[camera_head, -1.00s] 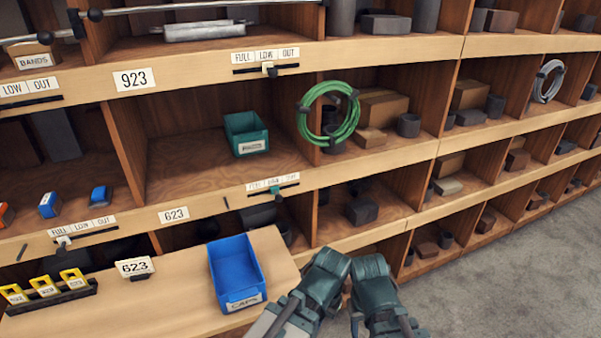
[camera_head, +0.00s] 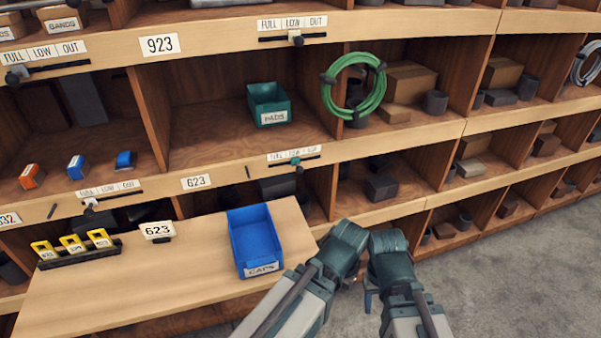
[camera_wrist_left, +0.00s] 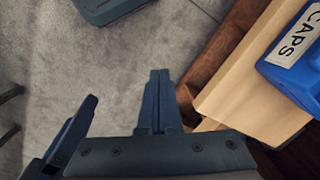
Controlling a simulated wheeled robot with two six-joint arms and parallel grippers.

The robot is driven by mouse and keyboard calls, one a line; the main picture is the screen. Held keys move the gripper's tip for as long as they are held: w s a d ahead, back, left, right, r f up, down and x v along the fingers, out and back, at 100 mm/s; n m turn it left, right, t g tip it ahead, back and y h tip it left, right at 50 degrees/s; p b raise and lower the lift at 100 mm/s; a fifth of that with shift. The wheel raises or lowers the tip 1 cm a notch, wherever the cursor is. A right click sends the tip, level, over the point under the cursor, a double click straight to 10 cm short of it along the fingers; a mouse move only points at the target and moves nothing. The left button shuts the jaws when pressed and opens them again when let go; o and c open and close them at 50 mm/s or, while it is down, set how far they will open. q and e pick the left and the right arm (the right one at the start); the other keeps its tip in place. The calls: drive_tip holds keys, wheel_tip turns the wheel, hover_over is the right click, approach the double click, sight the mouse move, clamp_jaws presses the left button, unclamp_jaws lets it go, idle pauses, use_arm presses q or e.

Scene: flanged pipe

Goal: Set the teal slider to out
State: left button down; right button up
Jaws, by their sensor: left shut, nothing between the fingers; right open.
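The teal slider (camera_head: 295,161) sits on a dark rail on the shelf edge, under a small FULL, LOW, OUT label (camera_head: 293,154). It stands at about the middle, under LOW. My left gripper (camera_wrist_left: 157,75) shows in the left wrist view, shut and empty above the grey floor; in the head view its wrist hides its fingers. My right gripper (camera_head: 369,293) is low in the head view, below and right of the slider, with only a little of a finger showing. Both grippers are well apart from the slider.
A blue CAPS bin (camera_head: 256,241) stands on the wooden ledge (camera_head: 150,290), left of my arms. A teal PADS bin (camera_head: 269,104) and a green hose coil (camera_head: 354,86) are above the slider.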

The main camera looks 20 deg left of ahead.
sight(298, 166)
use_arm(q)
drive_tip(key=c, duration=1.6)
unclamp_jaws()
